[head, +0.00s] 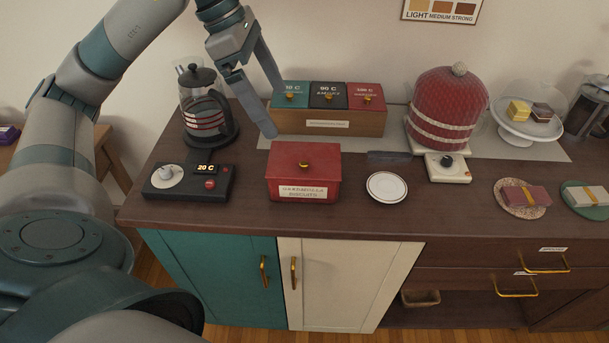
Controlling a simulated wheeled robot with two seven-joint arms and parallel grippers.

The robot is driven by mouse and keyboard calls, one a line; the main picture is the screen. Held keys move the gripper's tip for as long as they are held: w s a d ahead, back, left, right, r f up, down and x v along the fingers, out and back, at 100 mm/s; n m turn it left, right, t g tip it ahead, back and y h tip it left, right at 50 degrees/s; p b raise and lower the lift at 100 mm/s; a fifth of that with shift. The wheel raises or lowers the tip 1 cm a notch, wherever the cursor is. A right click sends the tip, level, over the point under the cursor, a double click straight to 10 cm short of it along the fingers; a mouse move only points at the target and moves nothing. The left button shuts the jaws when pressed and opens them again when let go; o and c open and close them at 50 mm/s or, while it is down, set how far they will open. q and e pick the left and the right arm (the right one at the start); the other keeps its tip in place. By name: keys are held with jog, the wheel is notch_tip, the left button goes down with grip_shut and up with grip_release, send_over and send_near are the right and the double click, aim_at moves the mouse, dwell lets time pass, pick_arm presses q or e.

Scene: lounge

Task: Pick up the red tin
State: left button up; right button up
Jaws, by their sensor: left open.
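A red tin (303,188) with a brass knob on its lid and a white label reading BISCUITS stands on the dark wooden counter, near the middle. Its lid looks closed. My left gripper (275,112) reaches down from the upper left, its two fingers spread apart and empty. One fingertip shows just above and behind the tin's back left corner in the picture; the other is by the teal lid of the tea box. I cannot tell whether either touches anything. My right gripper is out of view.
A wooden box (328,125) with teal, black and red lids stands behind the tin.

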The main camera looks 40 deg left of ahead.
aim_at(303, 159)
pick_arm(q)
jog(key=p+x, duration=0.1)
jog(key=x, duration=1.1)
jog(key=shift+a+p, duration=0.15)
jog(key=shift+p, duration=0.25)
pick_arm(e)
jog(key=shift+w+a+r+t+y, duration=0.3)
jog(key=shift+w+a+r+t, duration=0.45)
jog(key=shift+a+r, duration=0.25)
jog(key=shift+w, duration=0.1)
pick_arm(q)
jog(key=shift+w+f+p, duration=0.1)
jog(key=shift+f+p, duration=0.2)
jog(key=shift+f, duration=0.15)
jog(key=shift+p+x, duration=0.65)
jog(key=shift+x, duration=1.55)
jog(key=shift+a, duration=0.15)
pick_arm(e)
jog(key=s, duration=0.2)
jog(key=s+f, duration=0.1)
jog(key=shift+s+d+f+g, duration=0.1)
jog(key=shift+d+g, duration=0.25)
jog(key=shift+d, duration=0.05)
pick_arm(q)
jog(key=c, duration=1)
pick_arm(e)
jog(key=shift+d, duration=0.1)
